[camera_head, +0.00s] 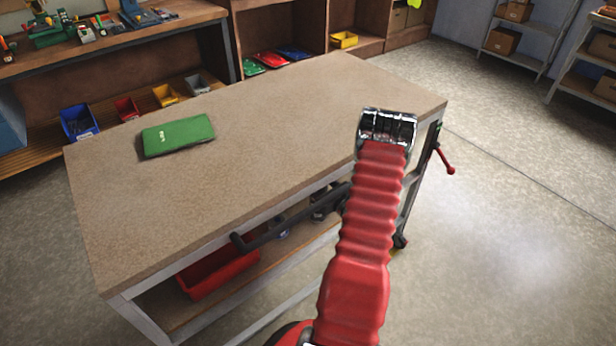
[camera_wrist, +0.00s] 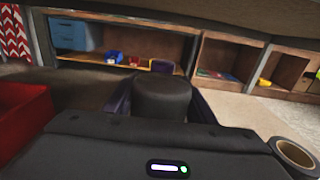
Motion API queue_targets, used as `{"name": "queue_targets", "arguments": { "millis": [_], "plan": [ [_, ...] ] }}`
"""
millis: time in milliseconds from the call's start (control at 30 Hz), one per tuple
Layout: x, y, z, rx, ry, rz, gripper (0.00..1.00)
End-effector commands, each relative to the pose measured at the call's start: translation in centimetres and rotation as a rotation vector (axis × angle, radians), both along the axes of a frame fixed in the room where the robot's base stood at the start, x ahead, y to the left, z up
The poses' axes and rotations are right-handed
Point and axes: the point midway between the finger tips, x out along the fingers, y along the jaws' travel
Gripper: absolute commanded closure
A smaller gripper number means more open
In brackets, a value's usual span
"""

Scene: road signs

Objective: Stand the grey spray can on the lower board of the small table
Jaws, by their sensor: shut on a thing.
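My gripper (camera_wrist: 160,103) is shut on a dark grey, round can (camera_wrist: 163,96), which stands up between its two fingers in the wrist view. The fingers cover its sides, and its lower part is hidden behind my gripper's body. The small table (camera_head: 250,140) has a brown top and a lower board (camera_head: 250,281) on a grey metal frame. In the head view my arm reaches to the table's near long side, and the tabletop hides the can. The wrist view looks out from beneath the tabletop. I cannot tell whether the can touches the lower board.
A red bin (camera_head: 218,268) sits on the lower board; it shows at the left of the wrist view (camera_wrist: 22,112). A tape roll (camera_wrist: 296,154) lies at the right. A green case (camera_head: 178,136) lies on the tabletop. Shelves (camera_head: 215,50) stand behind; floor at right is clear.

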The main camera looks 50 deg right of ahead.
Motion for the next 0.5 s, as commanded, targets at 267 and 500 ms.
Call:
{"name": "queue_targets", "arguments": {
  "millis": [267, 500],
  "plan": [
    [2.0, -0.4, -0.6, 0.001, 0.000, 0.000, 1.00],
    [2.0, -0.4, -0.6, 0.000, -0.001, 0.000, 1.00]
  ]
}}
